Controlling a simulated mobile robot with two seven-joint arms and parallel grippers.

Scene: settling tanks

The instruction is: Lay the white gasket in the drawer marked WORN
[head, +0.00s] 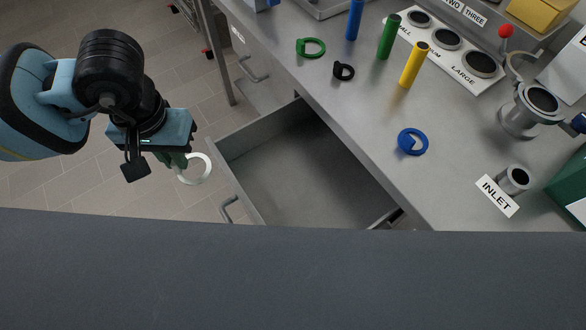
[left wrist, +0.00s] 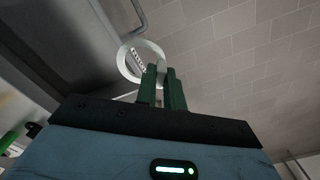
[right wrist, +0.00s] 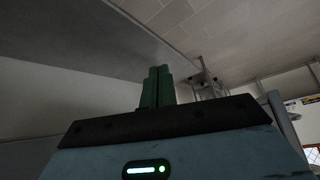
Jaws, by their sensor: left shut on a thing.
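The white gasket (head: 210,169) is a flat ring held at one edge by my left gripper (head: 186,160), which is shut on it. The gasket also shows in the left wrist view (left wrist: 124,64), sticking out past the green fingertips (left wrist: 163,70). In the head view, gripper and gasket are just left of an open grey drawer (head: 310,170), near its front. The visible part of the drawer floor is bare. No WORN marking can be read on it. My right gripper (right wrist: 158,72) shows only in the right wrist view, its fingers together with nothing seen between them.
The steel bench holds a green ring (head: 312,55), a black ring (head: 343,74), a blue ring (head: 426,142), several coloured cylinders, an INLET sign (head: 497,196) and a sizing plate (head: 457,68). A shut drawer (head: 262,90) with a handle lies farther back. A dark surface spans the bottom.

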